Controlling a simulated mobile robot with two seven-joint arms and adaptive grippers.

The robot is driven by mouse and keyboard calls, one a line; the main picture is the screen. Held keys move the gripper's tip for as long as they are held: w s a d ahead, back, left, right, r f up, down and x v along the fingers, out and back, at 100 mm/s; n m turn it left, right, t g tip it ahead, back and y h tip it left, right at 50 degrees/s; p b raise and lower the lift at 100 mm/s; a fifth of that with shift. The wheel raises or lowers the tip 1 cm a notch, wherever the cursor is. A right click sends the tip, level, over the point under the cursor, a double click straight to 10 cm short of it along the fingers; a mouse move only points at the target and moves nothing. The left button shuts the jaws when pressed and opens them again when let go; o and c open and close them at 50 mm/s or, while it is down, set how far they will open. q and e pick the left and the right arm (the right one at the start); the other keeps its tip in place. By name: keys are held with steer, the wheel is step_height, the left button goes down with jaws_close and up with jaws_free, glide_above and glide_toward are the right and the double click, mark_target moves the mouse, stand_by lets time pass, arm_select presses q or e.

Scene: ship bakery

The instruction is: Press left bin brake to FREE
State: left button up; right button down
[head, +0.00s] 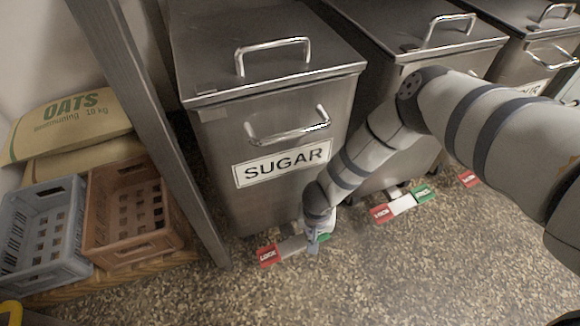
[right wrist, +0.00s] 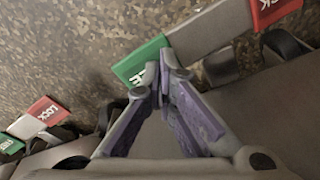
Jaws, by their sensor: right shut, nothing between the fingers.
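The left bin (head: 270,130) is a steel bin labelled SUGAR. Its brake at the floor has a red LOCK pad (head: 268,256) on the left, a grey middle bar (head: 293,246) and a green FREE pad (head: 324,238) on the right. My right gripper (head: 314,246) points down at the green pad and partly covers it. In the right wrist view, the shut, empty fingertips (right wrist: 163,74) overlap the edge of the green pad (right wrist: 138,64), with the red pad (right wrist: 274,10) at top right. I cannot tell whether they touch the pad. My left gripper is out of view.
A second bin (head: 400,30) stands to the right with its own red LOCK pad (head: 383,213) and green pad (head: 421,193). A grey post (head: 150,120), a blue crate (head: 45,235) and a brown crate (head: 130,215) are at left. The speckled floor (head: 400,280) in front is clear.

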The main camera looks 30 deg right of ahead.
steer(key=shift+f+b, duration=0.55)
steer(key=shift+f, duration=0.3)
stand_by(0.3)
steer(key=shift+r, duration=0.1)
steer(key=shift+r+p, duration=1.95)
steer(key=shift+r, duration=1.55)
steer(key=shift+f, duration=0.1)
